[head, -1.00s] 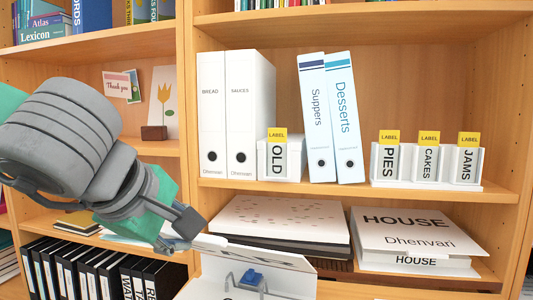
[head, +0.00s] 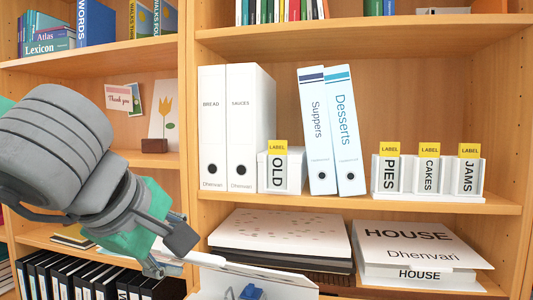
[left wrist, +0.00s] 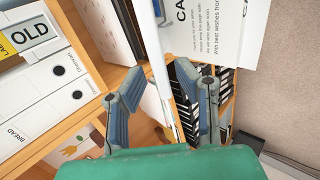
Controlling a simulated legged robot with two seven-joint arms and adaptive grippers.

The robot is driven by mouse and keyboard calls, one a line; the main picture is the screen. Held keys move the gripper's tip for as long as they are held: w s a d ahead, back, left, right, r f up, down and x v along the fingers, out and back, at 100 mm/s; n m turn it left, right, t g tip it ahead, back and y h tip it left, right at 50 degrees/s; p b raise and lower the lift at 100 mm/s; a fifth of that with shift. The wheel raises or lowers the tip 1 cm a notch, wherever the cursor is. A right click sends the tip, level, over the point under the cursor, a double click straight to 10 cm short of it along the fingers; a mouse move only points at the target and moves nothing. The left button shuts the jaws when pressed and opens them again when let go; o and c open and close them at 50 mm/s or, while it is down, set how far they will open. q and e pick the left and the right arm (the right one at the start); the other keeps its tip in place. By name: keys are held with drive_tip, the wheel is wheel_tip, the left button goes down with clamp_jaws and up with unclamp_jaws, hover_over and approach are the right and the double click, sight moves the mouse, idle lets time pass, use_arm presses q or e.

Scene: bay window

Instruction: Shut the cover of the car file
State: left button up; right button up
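The car file is low in the head view, cut off by the bottom edge. Its white cover (head: 262,278) stands raised, with a blue and metal ring clip (head: 250,292) in front of it. In the left wrist view a white printed page (left wrist: 205,30) starting "CA" lies at the top, and the cover (left wrist: 165,75) shows nearly edge-on. My left gripper (head: 168,255) is at the left end of the cover. Its fingers (left wrist: 168,108) are apart, with the cover's edge between them; I cannot tell whether either touches it. My right gripper is not in view.
Behind stands a wooden bookcase. A HOUSE box (head: 420,245) and a dark stack with a speckled white top (head: 280,235) fill the lower shelf. Black binders (head: 75,280) stand lower left. White binders (head: 250,130) and label boxes (head: 428,172) stand above.

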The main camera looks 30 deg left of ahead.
use_arm(q)
drive_tip(key=p+v, duration=0.1)
drive_tip(key=v, duration=0.5)
drive_tip(key=shift+s, duration=0.15)
idle(0.5)
